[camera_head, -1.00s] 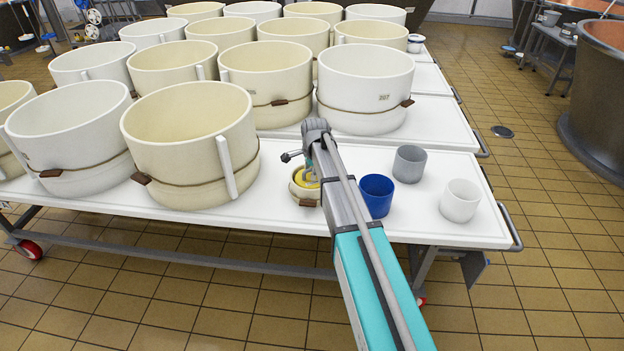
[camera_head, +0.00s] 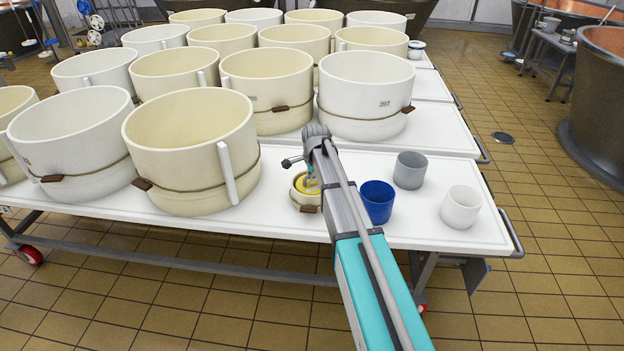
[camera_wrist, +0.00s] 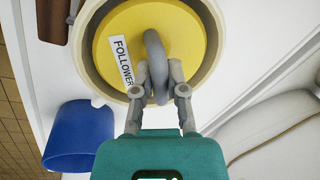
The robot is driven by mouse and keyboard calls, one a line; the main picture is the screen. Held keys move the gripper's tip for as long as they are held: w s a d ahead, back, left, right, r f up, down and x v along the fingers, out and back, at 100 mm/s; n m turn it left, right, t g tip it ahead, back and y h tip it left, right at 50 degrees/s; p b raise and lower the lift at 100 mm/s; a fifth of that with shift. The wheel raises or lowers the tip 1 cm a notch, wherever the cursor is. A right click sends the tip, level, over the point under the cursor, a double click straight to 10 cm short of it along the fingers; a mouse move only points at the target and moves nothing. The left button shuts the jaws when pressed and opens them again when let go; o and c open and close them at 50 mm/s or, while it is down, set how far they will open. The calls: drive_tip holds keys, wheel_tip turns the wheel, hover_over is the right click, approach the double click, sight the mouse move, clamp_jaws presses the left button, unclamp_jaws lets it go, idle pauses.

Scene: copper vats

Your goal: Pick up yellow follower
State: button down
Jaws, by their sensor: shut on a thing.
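The yellow follower (camera_wrist: 200,32) is a round disc with a grey loop handle and a white label reading "FOLLOWER". It sits within the rim of a small cream mould (camera_wrist: 84,62) in the wrist view. In the head view the follower (camera_head: 299,184) shows partly, at the left of my arm. The small mould (camera_head: 301,203) stands near the table's front edge. My gripper (camera_wrist: 160,88) is shut on the follower's grey handle. My arm hides part of the mould in the head view. I cannot tell whether the disc is clear of the mould's inside.
The white table (camera_head: 270,221) carries several large cream moulds (camera_head: 192,165) left and behind. A blue cup (camera_head: 378,205), a grey cup (camera_head: 410,172) and a white cup (camera_head: 461,208) stand right of my arm. The blue cup (camera_wrist: 75,137) is close to the mould. Some tabletop is bare between cups.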

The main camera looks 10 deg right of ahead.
drive_tip(key=shift+r+p, duration=1.3)
drive_tip(key=shift+r, duration=0.05)
drive_tip(key=s+r+p, duration=1)
drive_tip(key=s, duration=0.4)
drive_tip(key=shift+s+a+r, duration=0.1)
